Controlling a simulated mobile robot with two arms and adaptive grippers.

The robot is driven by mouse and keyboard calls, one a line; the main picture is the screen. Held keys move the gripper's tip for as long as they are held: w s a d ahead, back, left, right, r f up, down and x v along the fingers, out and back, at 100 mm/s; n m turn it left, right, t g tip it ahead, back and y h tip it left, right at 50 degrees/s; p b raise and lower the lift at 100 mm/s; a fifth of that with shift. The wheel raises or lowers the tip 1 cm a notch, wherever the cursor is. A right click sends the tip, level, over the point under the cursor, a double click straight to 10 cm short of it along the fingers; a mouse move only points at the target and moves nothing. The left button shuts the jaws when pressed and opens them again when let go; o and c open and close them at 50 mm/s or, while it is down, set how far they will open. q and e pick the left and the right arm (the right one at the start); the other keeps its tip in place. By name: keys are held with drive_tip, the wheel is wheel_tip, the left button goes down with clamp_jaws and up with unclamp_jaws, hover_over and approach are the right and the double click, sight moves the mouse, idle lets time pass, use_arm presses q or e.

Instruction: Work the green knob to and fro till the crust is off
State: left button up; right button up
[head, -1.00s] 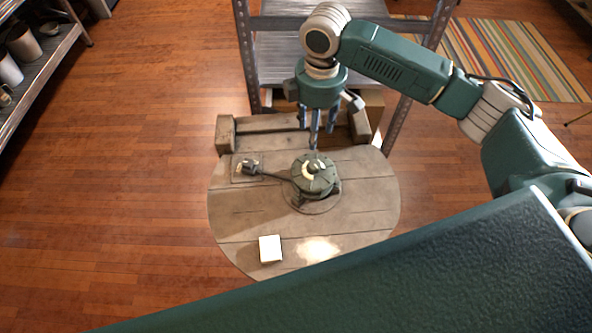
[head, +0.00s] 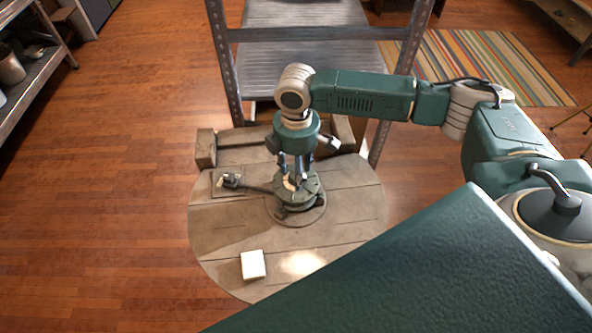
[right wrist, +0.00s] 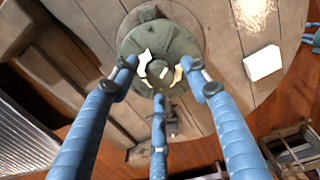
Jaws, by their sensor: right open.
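The green knob (right wrist: 158,72) sits on top of a round, dark green fixture (head: 312,195) on a round wooden table. Pale crust (right wrist: 145,60) clings around the knob in broken patches; a bit of it shows in the head view (head: 289,184). My right gripper (right wrist: 160,78) is open, pointing down, its three blue fingers spread around the knob. In the head view the right gripper (head: 297,172) is just above the fixture and partly hides the knob. I cannot tell whether the fingers touch it.
The wooden table (head: 345,225) also holds a white block (head: 253,265) near its front and a small dark fitting (head: 230,181) at left, joined to the fixture by a pipe or cable. A raised timber edge (head: 240,152) and metal shelving (head: 300,70) stand behind.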

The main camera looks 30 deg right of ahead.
drive_tip(key=shift+f, duration=0.5)
use_arm(q)
drive_tip(key=shift+s+d, duration=0.1)
drive_tip(key=shift+s, duration=0.55)
